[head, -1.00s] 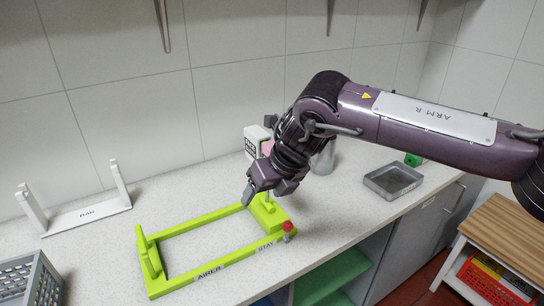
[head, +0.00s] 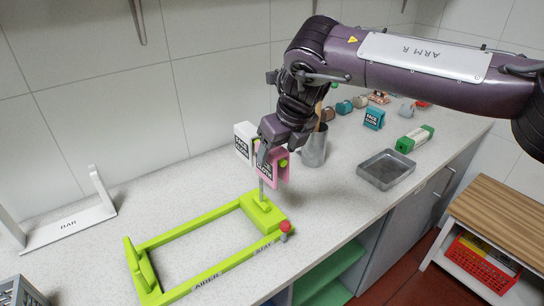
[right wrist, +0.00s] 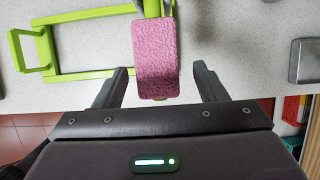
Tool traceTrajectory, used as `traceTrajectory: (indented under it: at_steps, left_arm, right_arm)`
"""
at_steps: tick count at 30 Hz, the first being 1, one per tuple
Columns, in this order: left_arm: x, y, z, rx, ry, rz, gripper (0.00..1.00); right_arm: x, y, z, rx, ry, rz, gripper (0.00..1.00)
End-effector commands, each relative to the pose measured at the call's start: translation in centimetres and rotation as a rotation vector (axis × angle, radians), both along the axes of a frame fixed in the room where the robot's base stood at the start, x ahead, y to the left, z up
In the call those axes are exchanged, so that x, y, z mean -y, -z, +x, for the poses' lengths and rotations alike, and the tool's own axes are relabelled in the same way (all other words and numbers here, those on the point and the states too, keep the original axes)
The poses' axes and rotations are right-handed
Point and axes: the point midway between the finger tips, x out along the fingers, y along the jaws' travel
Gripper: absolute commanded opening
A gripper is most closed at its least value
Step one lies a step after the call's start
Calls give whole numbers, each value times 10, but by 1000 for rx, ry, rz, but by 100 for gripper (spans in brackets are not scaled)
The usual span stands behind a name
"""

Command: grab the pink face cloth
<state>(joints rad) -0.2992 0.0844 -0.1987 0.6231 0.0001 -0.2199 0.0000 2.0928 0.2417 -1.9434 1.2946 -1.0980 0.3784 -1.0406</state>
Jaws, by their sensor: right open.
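The pink face cloth (head: 280,174) is a small upright pink block with a black label, near the far right end of the lime green airer (head: 198,218). In the right wrist view the cloth (right wrist: 155,55) shows as a textured pink slab between the two fingers. My right gripper (head: 274,148) is open at the cloth's top, with a finger on either side; the wrist view shows gaps between the fingers (right wrist: 160,86) and the cloth. The gripper hides part of the cloth in the head view. My left gripper is not in view.
A white labelled block (head: 242,140) stands just behind the pink cloth. A metal cup (head: 315,150) and a grey tray (head: 386,170) are to the right. A red-topped knob (head: 285,227) sits at the airer's front corner. A white bar stand (head: 70,222) is at left.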

Motion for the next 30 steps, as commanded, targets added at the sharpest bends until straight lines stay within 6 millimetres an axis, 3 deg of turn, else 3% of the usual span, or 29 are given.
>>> traceTrajectory:
  at_steps: [4, 9, 17, 27, 30]
  left_arm:
    - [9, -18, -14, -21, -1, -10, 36]
    - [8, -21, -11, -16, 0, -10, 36]
    - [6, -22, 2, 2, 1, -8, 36]
    - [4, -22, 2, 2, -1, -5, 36]
    - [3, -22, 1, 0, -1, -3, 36]
  right_arm:
    - [-7, 18, 6, -4, -1, -3, 65]
    - [-11, 37, 12, -2, 0, 0, 65]
    - [-12, 40, 13, -1, 0, -1, 64]
    - [-11, 40, 13, -1, 0, -1, 20]
    - [-11, 40, 13, 0, 0, 0, 18]
